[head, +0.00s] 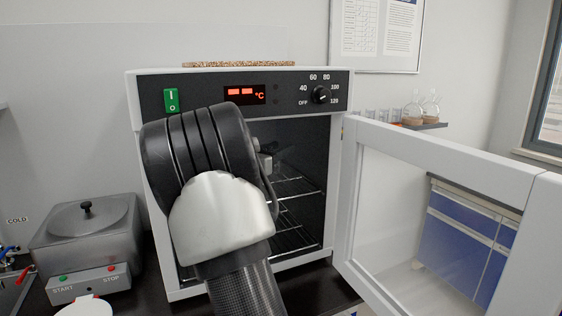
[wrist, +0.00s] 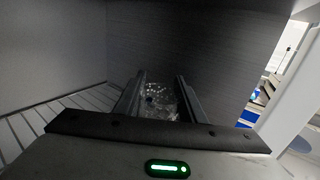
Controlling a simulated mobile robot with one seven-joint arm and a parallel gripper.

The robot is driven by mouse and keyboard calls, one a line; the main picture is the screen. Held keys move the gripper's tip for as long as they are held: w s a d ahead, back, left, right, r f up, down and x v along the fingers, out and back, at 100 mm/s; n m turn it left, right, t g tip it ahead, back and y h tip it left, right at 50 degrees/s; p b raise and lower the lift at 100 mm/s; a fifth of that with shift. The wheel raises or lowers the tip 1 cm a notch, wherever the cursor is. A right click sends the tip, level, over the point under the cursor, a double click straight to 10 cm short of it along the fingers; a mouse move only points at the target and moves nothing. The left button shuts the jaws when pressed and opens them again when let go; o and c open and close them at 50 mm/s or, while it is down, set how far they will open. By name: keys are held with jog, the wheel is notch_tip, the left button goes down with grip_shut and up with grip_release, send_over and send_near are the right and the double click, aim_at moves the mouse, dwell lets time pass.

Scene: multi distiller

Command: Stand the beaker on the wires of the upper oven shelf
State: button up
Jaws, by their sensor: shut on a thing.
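The oven (head: 236,78) stands on the bench with its glass door (head: 440,215) swung open to the right. The upper wire shelf (head: 295,188) shows inside, right of my arm; its wires also show at the left of the wrist view (wrist: 30,125). My gripper (wrist: 160,82) is inside the oven chamber, shut on the clear glass beaker (wrist: 160,101). The beaker sits between the two dark fingers. Its base is hidden, so I cannot tell whether it touches the wires. In the head view, my arm hides the beaker and the left of the opening.
A lower wire shelf (head: 290,240) lies below the upper one. The open door and its frame bound the right side. A grey water bath (head: 85,235) stands left of the oven. Glassware stands on a wall shelf (head: 425,126) behind the door.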

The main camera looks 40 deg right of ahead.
jog(key=shift+d, duration=0.25)
jog(key=f, duration=0.1)
jog(key=d+f+b, duration=0.1)
jog(key=f, duration=0.1)
jog(key=shift+w, duration=0.2)
jog(key=shift+a+f, duration=0.1)
jog(key=shift+f, duration=0.15)
jog(key=shift+f, duration=0.2)
jog(key=o, duration=1.1)
